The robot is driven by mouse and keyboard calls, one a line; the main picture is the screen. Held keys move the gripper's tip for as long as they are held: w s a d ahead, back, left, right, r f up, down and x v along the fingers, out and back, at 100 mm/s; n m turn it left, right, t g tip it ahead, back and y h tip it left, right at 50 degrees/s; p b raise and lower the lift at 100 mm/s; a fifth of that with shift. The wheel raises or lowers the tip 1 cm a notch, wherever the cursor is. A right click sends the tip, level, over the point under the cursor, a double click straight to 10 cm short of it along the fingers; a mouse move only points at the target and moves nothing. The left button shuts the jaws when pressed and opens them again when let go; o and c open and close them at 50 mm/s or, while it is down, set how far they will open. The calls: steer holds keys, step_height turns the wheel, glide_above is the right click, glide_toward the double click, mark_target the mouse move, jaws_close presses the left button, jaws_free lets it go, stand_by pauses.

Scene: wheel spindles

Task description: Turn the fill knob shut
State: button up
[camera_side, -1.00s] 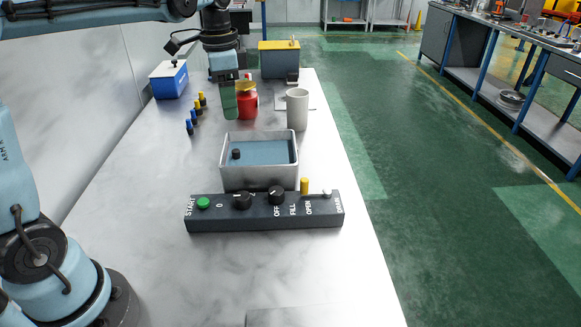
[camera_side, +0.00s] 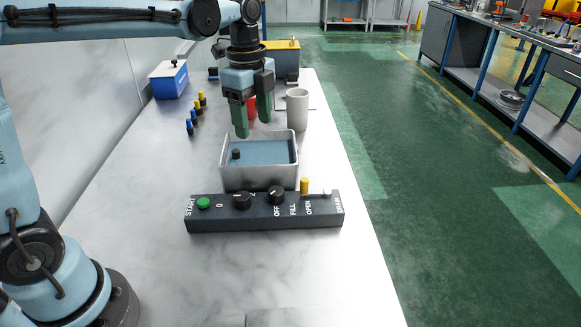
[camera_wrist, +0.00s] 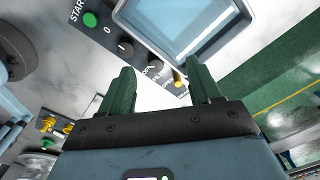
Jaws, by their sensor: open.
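A dark control panel (camera_side: 262,222) lies across the bench. It carries a green START button (camera_side: 203,203), a black knob (camera_side: 242,200) between 0 and 2, and a black knob (camera_side: 276,195) by the OFF and FILL lettering, with a pale pointer line. A yellow post (camera_side: 304,186) stands by the OPEN lettering. My gripper (camera_side: 253,128) is open and empty, pointing down above the far part of the grey basin, behind the panel.
The grey basin (camera_side: 258,180) holds blue liquid and a small black piece (camera_side: 236,154). A blue box (camera_side: 169,80) is at left. The near bench is clear.

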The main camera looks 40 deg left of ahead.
mark_target(276, 190)
steer(key=s+d+f+m, duration=0.1)
steer(key=d+f+m, duration=0.1)
steer(key=d+m, duration=0.5)
steer(key=shift+m, duration=0.5)
steer(key=f, duration=1.1)
steer(key=shift+a+f, duration=0.25)
steer(key=shift+f, duration=0.1)
steer(key=shift+c, duration=0.2)
steer(key=c, duration=1)
steer(key=shift+n, duration=2.2)
steer(key=o, duration=1)
steer(key=shift+o, duration=0.2)
steer(key=shift+w, duration=0.1)
